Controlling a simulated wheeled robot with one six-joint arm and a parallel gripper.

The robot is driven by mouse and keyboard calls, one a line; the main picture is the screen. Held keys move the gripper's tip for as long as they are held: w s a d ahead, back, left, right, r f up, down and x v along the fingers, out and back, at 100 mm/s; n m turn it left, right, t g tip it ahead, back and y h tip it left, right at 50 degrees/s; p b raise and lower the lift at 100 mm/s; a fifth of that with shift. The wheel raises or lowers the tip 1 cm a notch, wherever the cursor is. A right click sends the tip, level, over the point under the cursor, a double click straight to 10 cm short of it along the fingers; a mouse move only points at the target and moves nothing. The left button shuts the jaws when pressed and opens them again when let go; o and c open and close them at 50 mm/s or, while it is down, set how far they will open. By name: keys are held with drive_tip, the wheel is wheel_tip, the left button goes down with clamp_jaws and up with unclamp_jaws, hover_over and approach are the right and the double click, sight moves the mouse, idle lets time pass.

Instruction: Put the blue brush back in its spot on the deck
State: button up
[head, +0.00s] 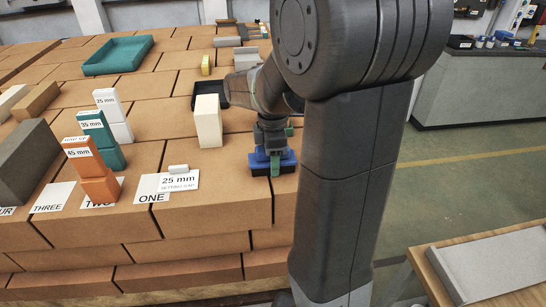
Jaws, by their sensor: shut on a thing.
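The blue brush (262,164) has a blue body with dark bristles below. It is at the front right of the brick deck (200,220), close to the deck's right edge. My gripper (273,148) points down and is shut on the brush from above. My arm hides part of the gripper and the deck behind it. I cannot tell whether the bristles touch the deck or hang just above it. No marked spot for the brush shows clearly.
Left of the brush are a "25 mm" card (180,182), a cream block (208,122) and labelled blocks, including an orange one (98,185). A black tray (238,90) is behind. A teal tray (118,55) lies farther back. A side table (485,262) stands front right.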

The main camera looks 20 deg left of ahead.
drive_tip(key=o, duration=1)
drive_tip(key=shift+f, duration=0.1)
drive_tip(key=shift+o, duration=0.2)
wheel_tip(320, 180, up, 12)
drive_tip(key=shift+r, duration=0.2)
